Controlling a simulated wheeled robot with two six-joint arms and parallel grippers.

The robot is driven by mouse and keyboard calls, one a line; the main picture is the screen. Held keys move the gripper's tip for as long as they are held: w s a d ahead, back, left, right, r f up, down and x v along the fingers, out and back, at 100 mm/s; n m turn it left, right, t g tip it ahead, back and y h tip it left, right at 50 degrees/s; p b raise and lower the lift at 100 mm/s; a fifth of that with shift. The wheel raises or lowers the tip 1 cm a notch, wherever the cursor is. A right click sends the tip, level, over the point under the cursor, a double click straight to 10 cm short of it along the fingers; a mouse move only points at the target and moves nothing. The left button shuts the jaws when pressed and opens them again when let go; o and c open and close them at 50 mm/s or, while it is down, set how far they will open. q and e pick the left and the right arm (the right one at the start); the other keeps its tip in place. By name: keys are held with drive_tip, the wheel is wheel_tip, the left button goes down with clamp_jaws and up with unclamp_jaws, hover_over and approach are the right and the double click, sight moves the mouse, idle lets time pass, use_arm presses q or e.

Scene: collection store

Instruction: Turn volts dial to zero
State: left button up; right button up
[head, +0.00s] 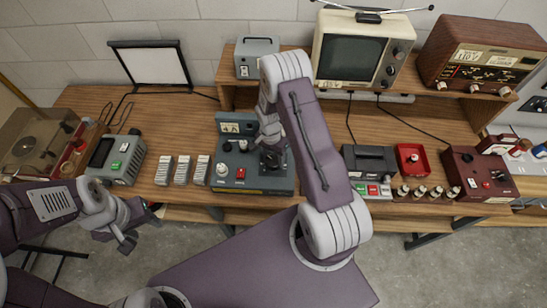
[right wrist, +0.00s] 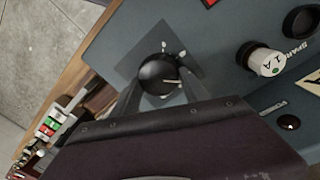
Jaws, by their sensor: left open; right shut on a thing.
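A blue-grey instrument box (head: 262,184) stands at the bench's front edge in the head view. Its panel (right wrist: 215,25) fills much of the right wrist view. There, a round black dial knob (right wrist: 155,68) with a pale pointer line sits on a darker square plate. My right gripper (right wrist: 160,84) is shut on this knob, one finger on each side; the knob's lower side is partly hidden by the gripper. In the head view my right arm covers part of the box. I cannot read a volts scale. My left gripper (head: 139,228) is open and empty, in front of the bench.
On the panel, a white knob (right wrist: 264,61) is beside the black dial. Left of the box are several grey blocks (head: 183,170) and a grey meter (head: 117,158). Right are a black unit (head: 369,160), a red tray (head: 411,158) and a maroon box (head: 481,176). A monitor (head: 350,57) stands behind.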

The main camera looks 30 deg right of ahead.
drive_tip(key=shift+n, duration=0.3)
drive_tip(key=n+b, duration=0.1)
drive_tip(key=n, duration=0.2)
drive_tip(key=shift+a+f, duration=0.1)
drive_tip(key=n+b, duration=0.1)
drive_tip(key=n, duration=0.3)
drive_tip(key=shift+a+n, duration=0.15)
drive_tip(key=shift+n, duration=0.15)
drive_tip(key=n, duration=0.4)
drive_tip(key=shift+a+t, duration=0.1)
drive_tip(key=shift+t, duration=0.2)
drive_tip(key=shift+n+p, duration=0.3)
drive_tip(key=shift+n, duration=2.2)
